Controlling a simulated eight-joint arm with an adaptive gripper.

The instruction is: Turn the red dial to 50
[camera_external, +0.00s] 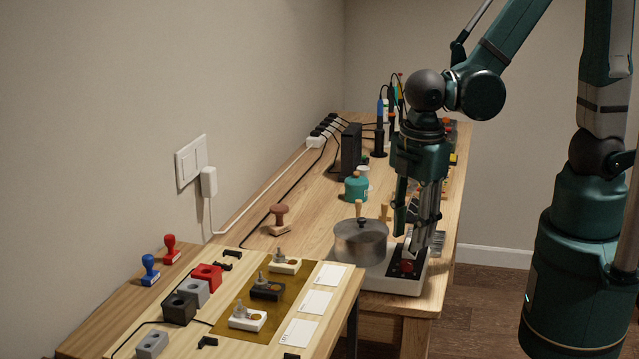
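The red dial (407,267) sits on the front of a white hot-plate unit (394,285) near the front right of the far workbench. Its markings are too small to read. My gripper (420,242) points down just above and behind the dial, with its fingers close to it. Whether they touch the dial, and how far apart they are, I cannot tell from this view. A grey lidded pot (360,243) stands on the unit, left of the dial and the gripper.
A teal pot (356,188) stands behind the grey pot. A brown-handled stamp (280,218) is on the left of the bench. A nearer bench holds grey, black and red blocks (208,276) and white cards (301,333). A power strip (323,134) lies at the back along the wall.

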